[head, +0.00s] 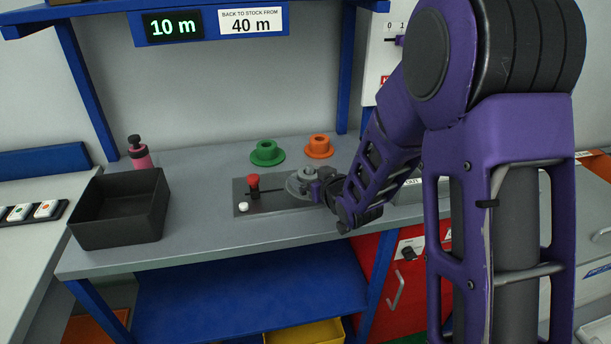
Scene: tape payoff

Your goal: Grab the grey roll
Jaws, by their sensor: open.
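The grey roll (306,173) sits on a grey disc on the dark base plate (275,207), at the middle of the workbench. Its lower right part is hidden behind my gripper. My gripper (318,186) is open and reaches in from the right, right at the roll's near side. I cannot tell whether the fingers touch the roll or are around it.
A green spool (267,153) and an orange spool (318,147) stand behind the plate. A red knob (253,181) and a white button (243,206) are on its left. A black open bin (121,207) and a pink bottle (139,155) stand further left. The bench front (215,237) is clear.

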